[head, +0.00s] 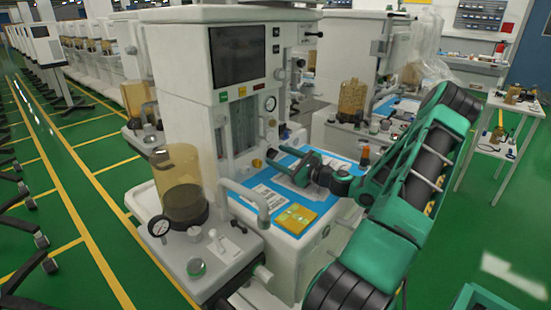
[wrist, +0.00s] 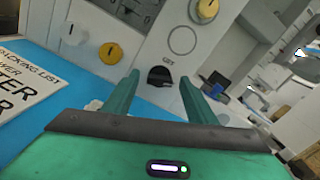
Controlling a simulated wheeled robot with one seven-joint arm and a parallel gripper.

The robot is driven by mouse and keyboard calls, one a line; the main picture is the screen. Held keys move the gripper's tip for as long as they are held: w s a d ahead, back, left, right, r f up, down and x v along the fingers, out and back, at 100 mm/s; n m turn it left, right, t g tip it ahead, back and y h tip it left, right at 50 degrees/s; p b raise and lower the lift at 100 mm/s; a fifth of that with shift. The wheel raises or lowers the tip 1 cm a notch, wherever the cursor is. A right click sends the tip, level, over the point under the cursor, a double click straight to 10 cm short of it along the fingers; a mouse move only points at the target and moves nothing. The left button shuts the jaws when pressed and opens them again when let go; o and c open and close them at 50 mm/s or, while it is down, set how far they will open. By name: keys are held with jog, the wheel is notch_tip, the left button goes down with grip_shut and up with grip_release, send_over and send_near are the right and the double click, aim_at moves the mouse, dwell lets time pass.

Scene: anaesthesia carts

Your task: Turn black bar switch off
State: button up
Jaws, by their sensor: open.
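The black bar switch (wrist: 160,77) shows in the wrist view on the cart's light front panel, below an empty ring outline and a small label. My gripper (wrist: 160,88) is open, with its two green fingers apart. In the picture one finger is to the left of the switch and one to the right; I cannot tell how far the tips are from the panel. In the head view my gripper (head: 290,165) is at the front of the anaesthesia cart (head: 180,100), over the blue work surface. The switch cannot be made out there.
Yellow knobs (wrist: 110,53) and a white knob (wrist: 74,34) are near the switch. A printed sheet (wrist: 25,82) lies on the blue surface (head: 240,200). A yellow packet (head: 296,218) lies there too. An amber canister (head: 181,185) stands at the left. Green floor is open around the cart.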

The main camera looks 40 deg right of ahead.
jog(key=s, duration=0.3)
jog(key=s+d, duration=0.1)
jog(key=s, duration=0.5)
jog(key=shift+s+d, duration=0.2)
